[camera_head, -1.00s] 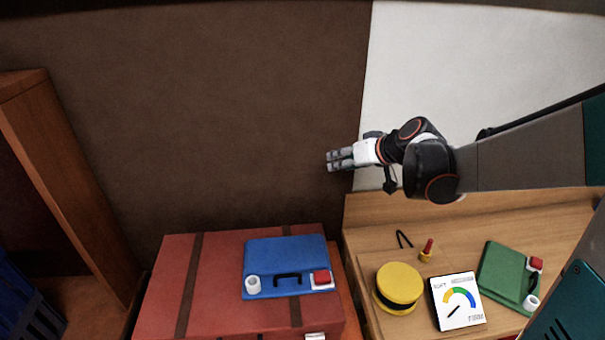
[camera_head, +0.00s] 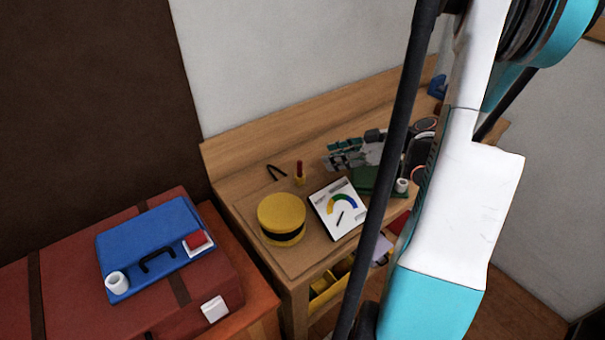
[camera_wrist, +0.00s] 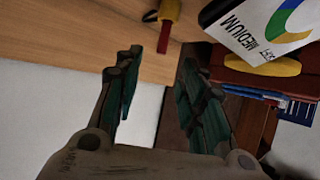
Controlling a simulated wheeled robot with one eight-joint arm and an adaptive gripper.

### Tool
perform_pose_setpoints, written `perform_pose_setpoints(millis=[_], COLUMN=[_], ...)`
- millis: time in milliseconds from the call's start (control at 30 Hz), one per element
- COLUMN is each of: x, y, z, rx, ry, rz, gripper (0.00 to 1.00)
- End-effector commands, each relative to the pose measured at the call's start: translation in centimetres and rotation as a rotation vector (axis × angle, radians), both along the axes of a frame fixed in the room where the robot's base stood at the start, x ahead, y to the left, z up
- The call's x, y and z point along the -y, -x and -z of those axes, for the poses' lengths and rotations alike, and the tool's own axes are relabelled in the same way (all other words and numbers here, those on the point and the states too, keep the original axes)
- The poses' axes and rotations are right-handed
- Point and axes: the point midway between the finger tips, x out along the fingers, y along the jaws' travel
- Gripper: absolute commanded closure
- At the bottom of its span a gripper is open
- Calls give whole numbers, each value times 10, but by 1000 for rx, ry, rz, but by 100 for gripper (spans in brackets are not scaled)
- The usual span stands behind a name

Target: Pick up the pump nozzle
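A small yellow piece with a red stem (camera_head: 299,174) stands on the wooden workbench; it may be the pump nozzle, but I cannot be sure. A thin black bent piece (camera_head: 276,172) lies just left of it. In the wrist view the yellow and red piece (camera_wrist: 165,25) shows at the top, beyond my fingertips. My gripper (camera_head: 333,154) is over the bench, right of the piece and apart from it. In the wrist view my gripper (camera_wrist: 158,72) has its two fingers spread, with nothing between them.
A green case (camera_head: 372,181) lies by my arm, partly hidden. A blue case (camera_head: 135,235) rests on a red trunk (camera_head: 60,265) at left. The bench (camera_head: 235,188) has bare wood at its left.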

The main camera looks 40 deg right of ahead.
Motion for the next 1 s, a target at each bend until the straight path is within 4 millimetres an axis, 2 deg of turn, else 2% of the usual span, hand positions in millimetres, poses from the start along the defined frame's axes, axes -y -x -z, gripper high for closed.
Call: perform_pose_setpoints(millis=[100, 300, 633, 800, 1000], x=[-12, -26, -36, -51, -58], y=[-19, -43, -58, -75, -90], z=[14, 29, 38, 50, 57], rx=[0, -1, -1, -1, -1], ry=[0, 0, 0, 0, 0], rz=[-4, -2, -1, -2, 1], gripper=[63, 63, 63, 63, 63])
